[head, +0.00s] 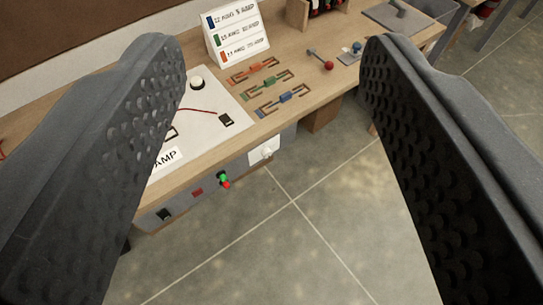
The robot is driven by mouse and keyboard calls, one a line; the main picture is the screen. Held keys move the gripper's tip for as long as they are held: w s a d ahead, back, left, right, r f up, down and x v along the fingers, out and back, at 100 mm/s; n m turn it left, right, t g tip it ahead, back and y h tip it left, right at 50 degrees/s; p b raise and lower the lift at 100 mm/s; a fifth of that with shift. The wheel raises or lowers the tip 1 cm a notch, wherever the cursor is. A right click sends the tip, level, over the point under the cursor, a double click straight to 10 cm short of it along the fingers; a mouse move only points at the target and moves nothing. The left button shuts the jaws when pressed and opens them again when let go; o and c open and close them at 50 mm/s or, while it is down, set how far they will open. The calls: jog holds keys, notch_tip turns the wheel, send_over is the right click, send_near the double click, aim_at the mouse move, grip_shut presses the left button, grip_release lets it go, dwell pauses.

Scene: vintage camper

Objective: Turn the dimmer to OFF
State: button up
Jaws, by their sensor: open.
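My gripper (274,48) is open, with its two dark, dimpled fingers wide apart at the left and right of the view. Nothing is between them at close range; the bench lies beyond. A white panel (207,127) on the bench carries a label ending in "AMP", a red wire and a round white knob (197,84) on a dark base. A white plate with a small knob-like part (264,152) is on the bench's front face. I cannot tell which of these is the dimmer, and no OFF mark is readable. The left finger hides part of the panel.
Orange, green and blue fuse-like pieces (286,98) lie right of the panel, before a lettered white sign (236,36). A red-knobbed lever (328,65) is further right. Green and red buttons (224,180) are on the bench front. The tiled floor (290,245) is clear in front.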

jog(key=w+d+f+m+h+b, duration=0.15)
jog(key=w+d+f, duration=0.25)
jog(key=w+f, duration=0.5)
jog(key=w+d+f+m+b, duration=0.15)
jog(key=w+d+f, duration=0.35)
jog(key=w, duration=0.5)
jog(key=w+d+f+t+y+b, duration=0.1)
jog(key=w+f, duration=0.4)
jog(key=f, duration=0.4)
jog(key=w+d+f+y+b, duration=0.1)
jog(key=w+f+b, duration=0.1)
jog(key=w+f, duration=0.45)
jog(key=m+g+y+b, duration=0.1)
jog(key=m+y+b, duration=0.1)
jog(key=y+b, duration=0.5)
send_near(268, 156)
jog(key=shift+y, duration=0.85)
jog(key=x, duration=0.8)
jog(key=shift+w+d+f, duration=0.25)
jog(key=shift+w+f, duration=0.15)
jog(key=shift+w, duration=0.1)
jog(key=c, duration=1)
